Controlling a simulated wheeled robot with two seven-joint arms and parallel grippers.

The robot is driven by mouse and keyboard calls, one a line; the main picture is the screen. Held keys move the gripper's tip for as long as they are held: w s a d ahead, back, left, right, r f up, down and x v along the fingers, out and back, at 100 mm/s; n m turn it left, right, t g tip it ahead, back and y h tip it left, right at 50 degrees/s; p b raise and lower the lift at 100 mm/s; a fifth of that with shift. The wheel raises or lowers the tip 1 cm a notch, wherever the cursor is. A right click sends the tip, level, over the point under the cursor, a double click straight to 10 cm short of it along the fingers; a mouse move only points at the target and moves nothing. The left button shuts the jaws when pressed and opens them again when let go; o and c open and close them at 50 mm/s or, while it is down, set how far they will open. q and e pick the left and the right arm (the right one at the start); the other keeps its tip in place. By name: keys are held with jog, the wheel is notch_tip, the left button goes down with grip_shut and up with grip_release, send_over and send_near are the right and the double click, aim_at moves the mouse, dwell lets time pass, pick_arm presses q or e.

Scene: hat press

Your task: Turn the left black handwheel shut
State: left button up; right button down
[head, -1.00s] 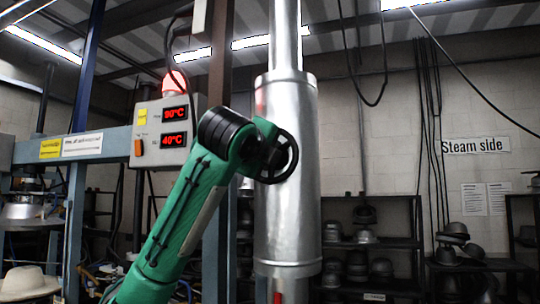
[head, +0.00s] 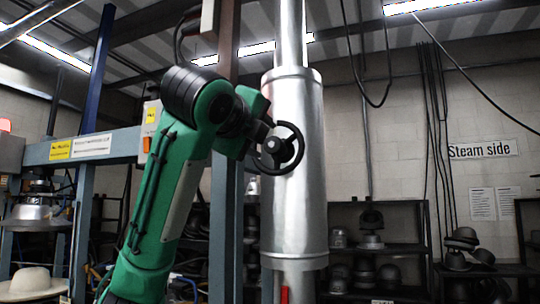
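A black handwheel (head: 273,146) with a round rim and spokes is in front of the shiny metal cylinder, near the middle of the head view. My green and black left arm comes up from the lower left. Its wrist end, with the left gripper (head: 262,118), is at the upper left of the wheel and overlaps its rim in the picture. The fingers are dark and hard to make out, so I cannot tell if they are open, shut or touching the rim. My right gripper is not in view.
The wide silver cylinder (head: 294,225) stands upright behind the wheel, with a red part (head: 284,294) low on it. A blue-grey press frame (head: 40,153) is at left, above a pale hat (head: 33,283). Dark shelves (head: 405,243) with hats stand against the back wall.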

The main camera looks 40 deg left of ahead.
pick_arm(q)
jog(key=v, duration=0.3)
jog(key=shift+s+d+b, duration=0.1)
jog(key=shift+s+b, duration=0.25)
jog(key=shift+w+f, duration=0.1)
